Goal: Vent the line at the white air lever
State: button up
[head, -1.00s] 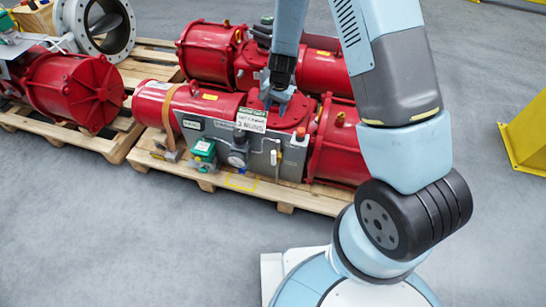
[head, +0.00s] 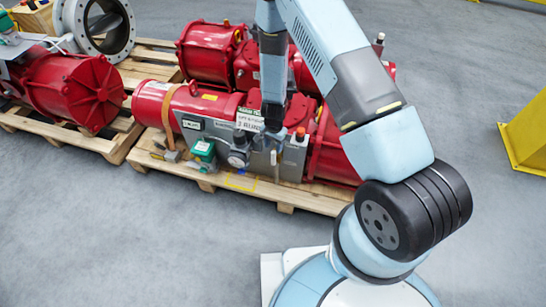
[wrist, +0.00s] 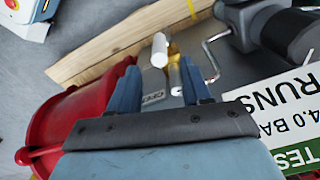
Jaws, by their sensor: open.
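The white air lever (head: 275,163) hangs upright low on the grey panel at the front of the red valve actuator (head: 342,150). In the wrist view, a white cylindrical handle (wrist: 160,50) shows beyond the fingertips, with brass fitting parts (wrist: 173,58) beside it and a small lettered plate (wrist: 153,88) below. My gripper (head: 273,135) is above the lever in the head view, in front of the panel. In the wrist view my gripper (wrist: 160,72) is open, its two blue fingers apart with nothing held between them. Whether a fingertip touches the lever cannot be told.
A lettered sign (head: 250,120) sits on the panel and fills the right edge of the wrist view (wrist: 285,115). The actuator rests on a wooden pallet (head: 225,182).

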aim_at(273, 157)
notch_tip(273, 157, down, 8)
jog(key=shift+f, duration=0.15)
dwell(0.3)
grip_shut()
dwell(0.4)
jog(key=shift+a, duration=0.1)
